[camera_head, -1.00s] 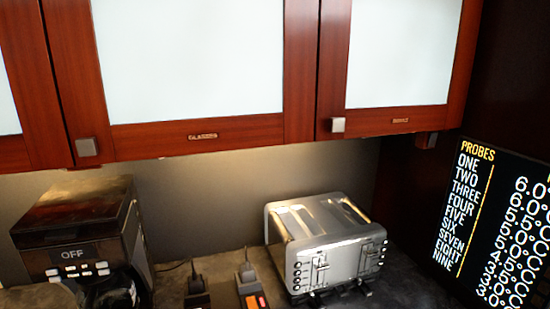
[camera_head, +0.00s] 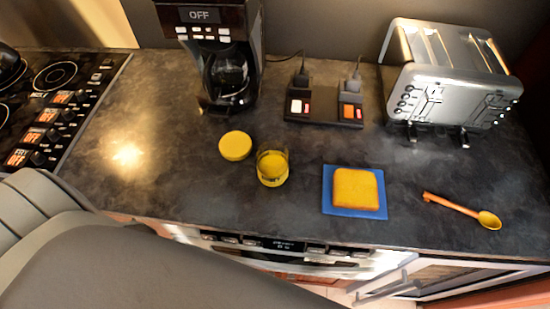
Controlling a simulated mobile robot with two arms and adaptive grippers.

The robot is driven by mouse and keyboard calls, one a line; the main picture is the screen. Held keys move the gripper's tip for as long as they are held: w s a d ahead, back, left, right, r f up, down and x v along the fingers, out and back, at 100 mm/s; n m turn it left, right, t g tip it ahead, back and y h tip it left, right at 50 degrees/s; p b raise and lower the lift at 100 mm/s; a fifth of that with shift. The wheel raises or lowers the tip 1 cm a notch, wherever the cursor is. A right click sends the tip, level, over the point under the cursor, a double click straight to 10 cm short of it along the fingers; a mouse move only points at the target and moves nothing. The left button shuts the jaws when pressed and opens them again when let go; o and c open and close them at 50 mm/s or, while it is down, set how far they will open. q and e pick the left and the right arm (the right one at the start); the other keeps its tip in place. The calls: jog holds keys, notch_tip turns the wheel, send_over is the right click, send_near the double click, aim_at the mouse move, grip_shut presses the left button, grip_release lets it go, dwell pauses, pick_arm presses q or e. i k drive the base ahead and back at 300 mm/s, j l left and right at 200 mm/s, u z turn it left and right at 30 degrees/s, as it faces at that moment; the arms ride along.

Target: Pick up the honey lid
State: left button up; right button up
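The honey lid (camera_head: 235,146) is a round yellow disc lying flat on the dark counter. Just right of it stands an open glass honey jar (camera_head: 272,167) with yellow content; a small gap separates the two. Neither of my grippers is in view. A large grey part of my own body fills the lower left and ends short of the lid and jar.
A bread slice (camera_head: 356,188) lies on a blue mat (camera_head: 340,208), with a honey spoon (camera_head: 463,209) to its right. A coffee maker (camera_head: 228,70), power strip (camera_head: 325,109) and toaster (camera_head: 452,85) stand behind. A stove (camera_head: 50,100) is left.

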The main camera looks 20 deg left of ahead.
aim_at(235, 146)
jog(key=i+j+u, duration=0.1)
jog(key=u, duration=1)
jog(key=k+j+u, duration=0.55)
jog(key=k+j, duration=0.15)
jog(key=j, duration=0.15)
